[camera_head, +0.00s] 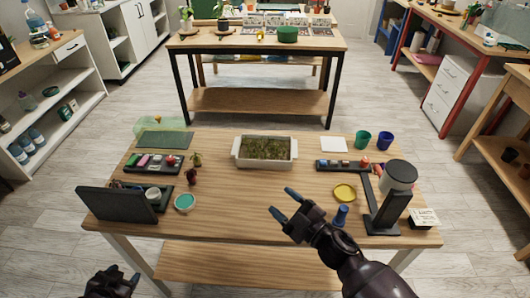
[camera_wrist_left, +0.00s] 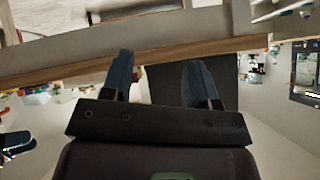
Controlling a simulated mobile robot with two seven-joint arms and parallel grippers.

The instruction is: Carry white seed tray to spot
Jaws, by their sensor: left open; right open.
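The white seed tray (camera_head: 236,160), filled with brown-green growth, stands upright at the back middle of the wooden table. My right gripper (camera_head: 283,202) is open and empty above the table, in front of the tray and apart from it. My left gripper (camera_head: 122,274) is low at the bottom left, in front of the table's front edge. In the left wrist view its two fingers (camera_wrist_left: 158,64) are spread with nothing between them. A white square (camera_head: 334,144) and a dark green mat (camera_head: 165,139) lie at the back of the table; I cannot tell which is the spot.
A dark upright panel (camera_head: 118,205), small trays of items (camera_head: 152,170) and a teal dish (camera_head: 185,202) are on the left. A yellow dish (camera_head: 344,192), a dark stand (camera_head: 388,212) and two cups (camera_head: 384,141) are on the right. The table's middle is clear.

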